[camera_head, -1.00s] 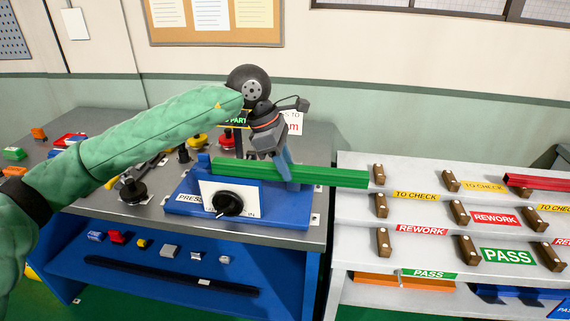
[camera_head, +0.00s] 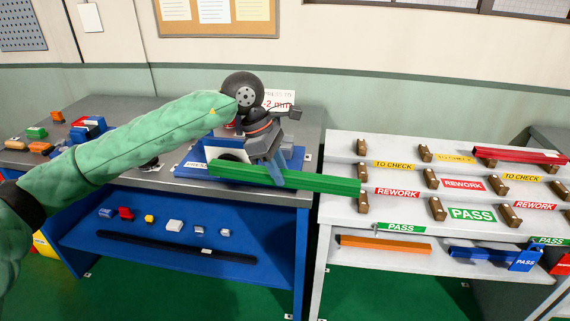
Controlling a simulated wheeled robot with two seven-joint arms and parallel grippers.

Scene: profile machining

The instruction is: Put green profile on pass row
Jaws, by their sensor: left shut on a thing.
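The green profile (camera_head: 320,183) is a long bar, held level in front of the grey workbench, its right end reaching the left edge of the sorting rack. My left gripper (camera_head: 275,172) is shut on it left of its middle. The white sorting rack (camera_head: 400,158) has stepped rows with brown wooden rests. A green PASS label (camera_head: 472,214) marks the lower row, below the REWORK row label (camera_head: 463,184) and the TO CHECK label (camera_head: 394,165). Another PASS label (camera_head: 400,227) is on the rack's front edge. My right gripper is not in view.
A red profile (camera_head: 518,155) lies on the rack's top row at right. An orange bar (camera_head: 385,243) and blue bars (camera_head: 484,253) are on the shelf below. The blue press fixture (camera_head: 205,150) stands on the bench behind the held profile. The PASS row's visible rests are empty.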

